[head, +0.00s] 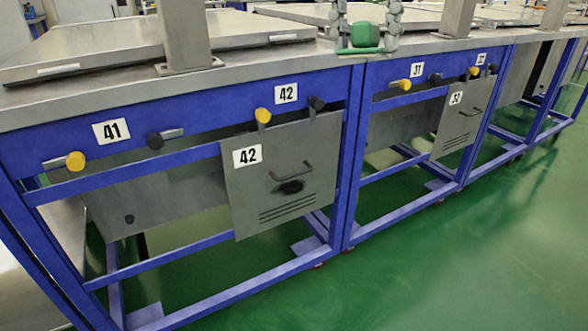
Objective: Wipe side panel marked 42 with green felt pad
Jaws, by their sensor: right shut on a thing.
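The grey side panel marked 42 (284,172) hangs on the front of the blue frame at centre left. It has a 42 label at its upper left, a dark bar handle, a dark oval opening below the handle and slots near the bottom. My right gripper (366,38) shows at the top centre, its two fingers shut on the green felt pad (365,33). In the picture the pad is above and right of the panel, apart from it, over the steel bench top's front edge. My left gripper is not in view.
The steel bench top (140,88) carries flat lids and upright posts. Yellow knobs (262,115) and black knobs stick out from the blue rail above the panel. Green floor in front is clear.

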